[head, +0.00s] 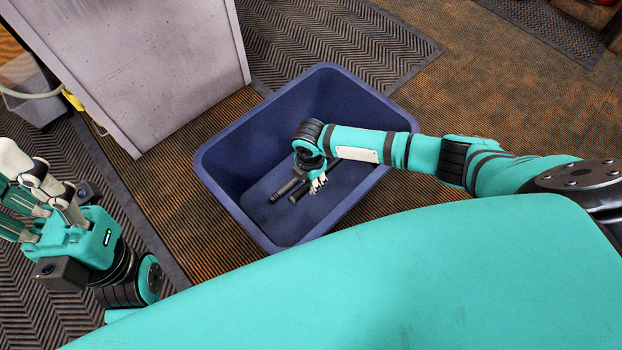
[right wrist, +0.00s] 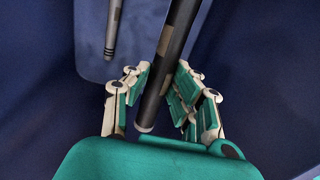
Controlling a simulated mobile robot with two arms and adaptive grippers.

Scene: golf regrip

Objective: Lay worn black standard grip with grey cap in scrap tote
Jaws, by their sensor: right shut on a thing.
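The worn black grip (right wrist: 170,60) shows in the right wrist view, long and dark, with a grey cap at its lower end. My right gripper (right wrist: 160,92) is shut on it, its fingers on both sides. In the head view my right gripper (head: 316,180) is down inside the blue scrap tote (head: 229,168), with the grip low over the tote floor. I cannot tell whether the grip touches the floor. My left gripper (head: 20,195) is open and empty at the far left, outside the tote.
A pale cabinet (head: 140,65) stands behind the tote at the left. Ribbed mats (head: 325,40) lie on the brown floor. The tote's right end looks clear.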

